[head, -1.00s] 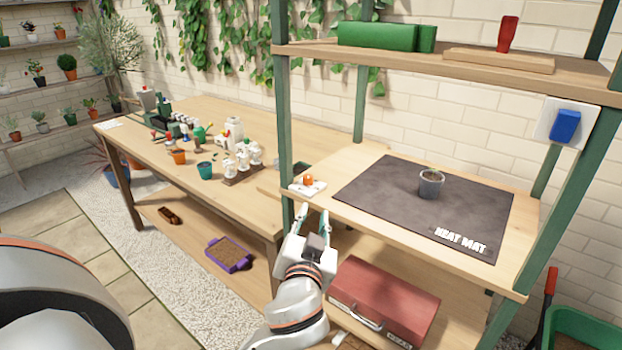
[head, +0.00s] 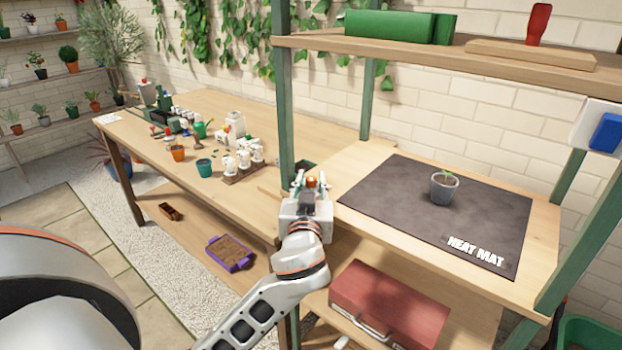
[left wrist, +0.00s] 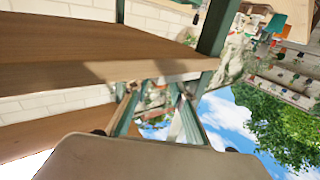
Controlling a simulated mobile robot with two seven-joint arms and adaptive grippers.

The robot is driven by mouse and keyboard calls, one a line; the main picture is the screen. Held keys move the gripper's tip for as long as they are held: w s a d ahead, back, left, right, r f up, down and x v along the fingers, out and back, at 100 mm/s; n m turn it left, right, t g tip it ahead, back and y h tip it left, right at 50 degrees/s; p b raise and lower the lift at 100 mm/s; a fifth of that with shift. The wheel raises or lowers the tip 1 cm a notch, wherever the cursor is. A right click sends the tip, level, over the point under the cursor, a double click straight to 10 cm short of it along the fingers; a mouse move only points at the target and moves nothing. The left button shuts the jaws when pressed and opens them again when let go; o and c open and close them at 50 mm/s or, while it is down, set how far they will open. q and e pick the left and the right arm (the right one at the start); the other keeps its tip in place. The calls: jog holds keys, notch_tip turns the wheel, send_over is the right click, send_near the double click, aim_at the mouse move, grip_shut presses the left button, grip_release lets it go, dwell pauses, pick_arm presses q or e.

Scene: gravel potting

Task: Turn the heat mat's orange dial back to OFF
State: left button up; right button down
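The heat mat (head: 400,215) lies dark and flat on the right bench, with its white lettering at the front. Its orange dial (head: 311,182) shows at the bench's left end, next to the green post. My left gripper (head: 311,184) is at the dial, its fingers apart with the orange between them in the picture. I cannot tell whether they touch it, and the gripper hides most of the white dial box. In the left wrist view the fingers (left wrist: 157,98) are also spread; I cannot make out the dial there. The right gripper is not in view.
A grey pot (head: 443,190) with a small seedling stands on the mat. The green shelf post (head: 285,110) rises close beside my left gripper. A red toolbox (head: 388,305) sits below the bench. A blue switch (head: 607,132) is at the far right.

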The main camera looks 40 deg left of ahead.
pick_arm(q)
jog(key=shift+w+a, duration=0.25)
jog(key=shift+w, duration=0.1)
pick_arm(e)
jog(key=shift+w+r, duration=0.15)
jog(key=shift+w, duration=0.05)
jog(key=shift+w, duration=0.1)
pick_arm(q)
grip_shut()
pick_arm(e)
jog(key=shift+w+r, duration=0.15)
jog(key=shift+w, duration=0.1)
